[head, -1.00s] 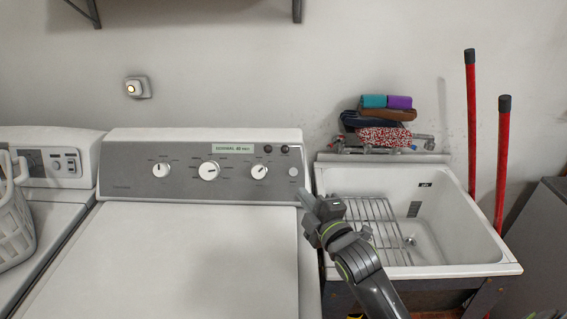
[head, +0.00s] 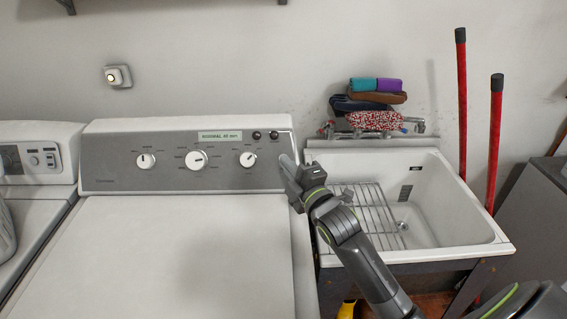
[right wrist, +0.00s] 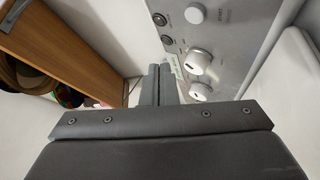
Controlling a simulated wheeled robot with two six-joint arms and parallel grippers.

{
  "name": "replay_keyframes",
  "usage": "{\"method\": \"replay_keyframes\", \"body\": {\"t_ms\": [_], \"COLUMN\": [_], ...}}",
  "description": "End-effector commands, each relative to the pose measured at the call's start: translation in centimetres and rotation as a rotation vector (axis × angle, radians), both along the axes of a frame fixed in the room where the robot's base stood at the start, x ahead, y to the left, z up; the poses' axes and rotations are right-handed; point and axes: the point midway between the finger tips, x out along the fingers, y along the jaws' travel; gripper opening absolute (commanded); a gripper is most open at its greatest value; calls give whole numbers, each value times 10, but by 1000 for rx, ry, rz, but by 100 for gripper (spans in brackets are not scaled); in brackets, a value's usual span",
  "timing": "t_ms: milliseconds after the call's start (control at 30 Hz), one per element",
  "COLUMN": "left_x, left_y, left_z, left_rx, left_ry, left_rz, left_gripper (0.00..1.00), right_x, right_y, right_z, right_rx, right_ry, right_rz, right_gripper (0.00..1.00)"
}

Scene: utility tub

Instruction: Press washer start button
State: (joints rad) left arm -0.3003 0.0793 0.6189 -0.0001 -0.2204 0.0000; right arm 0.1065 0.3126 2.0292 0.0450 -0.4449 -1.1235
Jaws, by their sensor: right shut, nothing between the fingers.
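The washer (head: 185,245) has a grey control panel (head: 120,175) with three white dials, two small dark knobs and a green-white display strip. The white round start button (right wrist: 195,13) shows near the top of the right wrist view, beside lettering that seems to read START. In the head view my right gripper (head: 287,170) hides the button. This gripper is shut and empty, its tips in front of the panel's right end. In the right wrist view its fingers (right wrist: 159,84) appear below and left of the button; I cannot tell whether they touch the panel. My left gripper is not in view.
A white utility sink (head: 450,240) with a wire rack (head: 362,215) stands right of the washer. Folded cloths (head: 370,103) sit above its faucet. A second appliance (head: 40,150) stands left. A wooden shelf (right wrist: 75,45) shows in the wrist view.

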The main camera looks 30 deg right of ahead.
Motion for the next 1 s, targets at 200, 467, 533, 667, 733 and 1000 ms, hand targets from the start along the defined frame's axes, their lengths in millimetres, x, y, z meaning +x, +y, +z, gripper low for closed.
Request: {"method": "replay_keyframes", "body": {"t_ms": [200,467,533,667,733,1000], "left_x": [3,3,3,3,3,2], "left_y": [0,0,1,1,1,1], "left_z": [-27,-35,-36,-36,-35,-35], "left_rx": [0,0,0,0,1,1], "left_ry": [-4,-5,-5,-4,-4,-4], "left_rz": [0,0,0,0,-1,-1], "left_gripper": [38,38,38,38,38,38], "right_x": [25,42,43,44,44,44], "right_y": [-12,-20,-21,-21,-21,-21], "right_z": [-20,-29,-29,-29,-29,-29], "right_rx": [-2,0,0,0,0,0], "right_ry": [-2,0,0,-1,-1,0], "right_rz": [-1,0,0,1,1,0], "right_gripper": [0,0,0,0,0,0]}}
